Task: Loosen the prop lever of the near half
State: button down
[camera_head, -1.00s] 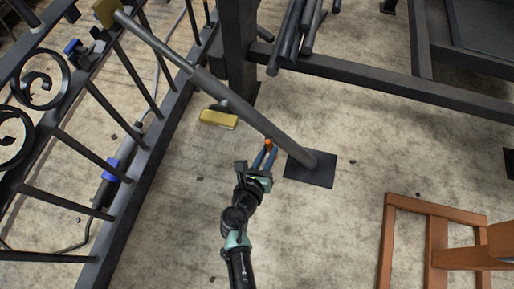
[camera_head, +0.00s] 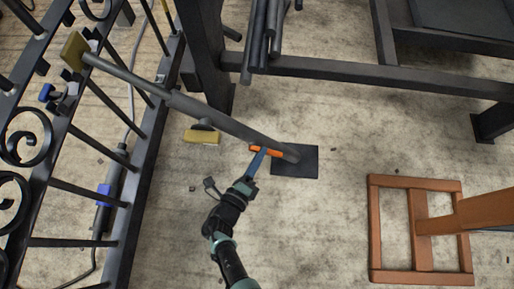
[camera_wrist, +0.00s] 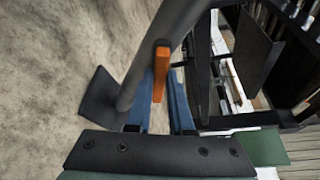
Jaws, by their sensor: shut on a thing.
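The grey prop (camera_head: 215,115) slants from a yellow pad (camera_head: 75,50) against the black scroll gate (camera_head: 50,125) down to a dark square foot plate (camera_head: 296,168) on the floor. Its orange lever (camera_head: 266,150) sits low on the tube, near the foot plate. My gripper (camera_head: 261,154) is shut on the lever. In the wrist view the orange lever (camera_wrist: 157,84) lies between the two blue fingers (camera_wrist: 164,98), with the prop tube (camera_wrist: 155,55) just beyond. The lever's root is partly hidden at the tube.
A yellow block (camera_head: 201,136) lies on the floor left of the prop. A dark steel frame with several grey tubes (camera_head: 264,38) stands behind. A brown wooden frame (camera_head: 420,270) stands at the right. The floor between it and the foot plate is mostly clear.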

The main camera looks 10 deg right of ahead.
jog(key=shift+s+d+r+n+h, duration=0.15)
jog(key=shift+n+h, duration=0.15)
jog(key=shift+n, duration=0.6)
jog(key=shift+t, duration=0.3)
jog(key=c, duration=0.8)
grip_release()
jog(key=shift+r, duration=0.1)
jog(key=p+v, duration=0.2)
jog(key=v, duration=1)
jog(key=shift+s+a+p, duration=0.2)
jog(key=shift+a+p, duration=0.2)
